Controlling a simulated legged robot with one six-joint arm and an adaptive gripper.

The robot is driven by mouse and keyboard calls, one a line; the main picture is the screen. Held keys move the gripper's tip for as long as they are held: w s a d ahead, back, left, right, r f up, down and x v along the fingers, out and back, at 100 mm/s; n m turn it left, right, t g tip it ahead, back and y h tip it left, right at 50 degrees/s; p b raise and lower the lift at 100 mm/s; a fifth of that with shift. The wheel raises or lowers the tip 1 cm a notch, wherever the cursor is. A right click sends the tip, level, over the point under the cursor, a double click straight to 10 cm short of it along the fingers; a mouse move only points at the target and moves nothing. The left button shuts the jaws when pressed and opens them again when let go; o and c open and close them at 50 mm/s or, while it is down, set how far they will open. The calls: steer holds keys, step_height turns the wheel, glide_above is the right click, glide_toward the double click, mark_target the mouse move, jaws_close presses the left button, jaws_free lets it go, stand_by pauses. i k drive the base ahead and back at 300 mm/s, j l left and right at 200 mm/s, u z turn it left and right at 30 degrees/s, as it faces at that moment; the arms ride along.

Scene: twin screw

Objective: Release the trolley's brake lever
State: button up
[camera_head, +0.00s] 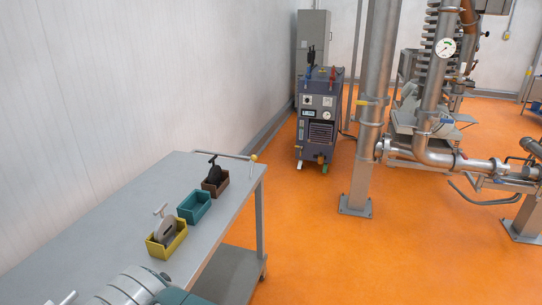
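The trolley (95,215) is a grey metal table on the left, with a lower shelf (228,272) and a castor near its front right leg. At its far end a thin metal bar (225,154) runs along the edge and ends in a yellowish knob (254,158) at the far right corner. This looks like the brake lever, but its exact position is too small to tell. Part of my arm shows at the bottom left, over the near part of the trolley. My gripper is not in view, and nothing of mine touches the knob.
On the trolley top stand a yellow bin (167,243) and a brown bin (214,187), each with a valve-like part, and a teal bin (195,207). A dark blue machine (319,125) and a steel column (367,130) stand beyond. Orange floor (350,255) is clear to the right.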

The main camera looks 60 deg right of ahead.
mark_target(253, 158)
steer(key=z, duration=2)
steer(key=i+l, duration=0.5)
steer(key=i, duration=0.15)
steer(key=i+l, duration=0.5)
steer(key=i, duration=0.15)
steer(key=i+l, duration=0.45)
steer(key=i, duration=0.2)
